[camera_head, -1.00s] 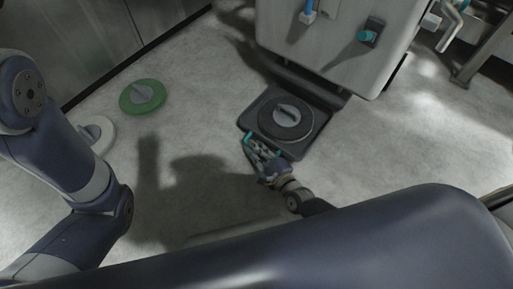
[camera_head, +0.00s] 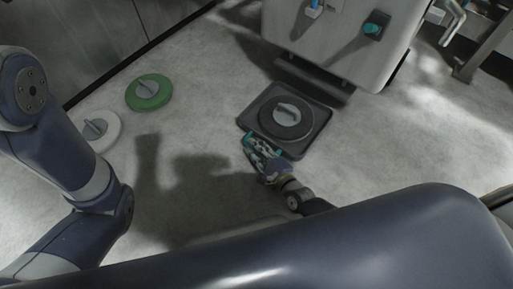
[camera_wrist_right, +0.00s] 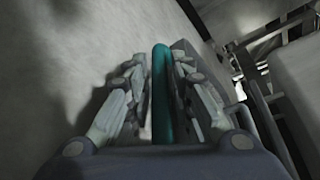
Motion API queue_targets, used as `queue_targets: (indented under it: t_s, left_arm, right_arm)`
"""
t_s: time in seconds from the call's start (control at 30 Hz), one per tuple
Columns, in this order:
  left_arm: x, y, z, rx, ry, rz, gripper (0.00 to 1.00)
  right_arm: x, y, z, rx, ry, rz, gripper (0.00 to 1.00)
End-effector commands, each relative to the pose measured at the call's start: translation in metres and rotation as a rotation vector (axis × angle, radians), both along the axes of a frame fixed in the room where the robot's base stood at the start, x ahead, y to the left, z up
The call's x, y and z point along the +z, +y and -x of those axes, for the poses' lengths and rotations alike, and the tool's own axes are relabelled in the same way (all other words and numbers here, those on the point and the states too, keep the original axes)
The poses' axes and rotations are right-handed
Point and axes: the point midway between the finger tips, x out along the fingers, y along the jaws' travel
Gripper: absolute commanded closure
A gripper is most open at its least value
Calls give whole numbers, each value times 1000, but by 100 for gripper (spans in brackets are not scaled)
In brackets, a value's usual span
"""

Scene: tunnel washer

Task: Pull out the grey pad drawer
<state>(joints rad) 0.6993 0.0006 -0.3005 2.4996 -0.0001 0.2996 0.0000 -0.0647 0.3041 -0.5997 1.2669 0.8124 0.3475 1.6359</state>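The grey pad drawer (camera_head: 312,143) is a dark square tray with a round dark pad (camera_head: 287,118) and a light grey grip on it. It stands out on the floor in front of the machine. A teal handle (camera_head: 247,138) runs along its near edge. My right gripper (camera_head: 263,152) is at this handle. In the right wrist view the teal bar (camera_wrist_right: 161,95) runs between the two inward-leaning fingers (camera_wrist_right: 160,70), which look closed around it; contact is partly hidden. My left arm is at the left, but its gripper is out of view.
The light grey machine (camera_head: 345,45) stands behind the drawer, with a dark ledge (camera_head: 312,80) at its foot. A green round pad (camera_head: 149,92) and a white round pad (camera_head: 100,130) lie on the floor at left. The floor between them and the drawer is clear.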

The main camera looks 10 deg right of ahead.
Motion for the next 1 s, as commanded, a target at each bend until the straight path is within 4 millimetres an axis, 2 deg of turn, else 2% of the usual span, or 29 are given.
queue_targets:
  t_s: [0.27,0.7,1.0]
  left_arm:
    - [0,1,1,-1,-1,2,60]
    - [0,0,0,-1,-2,1,60]
    - [0,0,1,0,-2,0,60]
  right_arm:
    - [1,-3,9,1,1,0,79]
    - [14,-21,63,0,1,1,79]
    - [16,-24,76,1,3,-1,79]
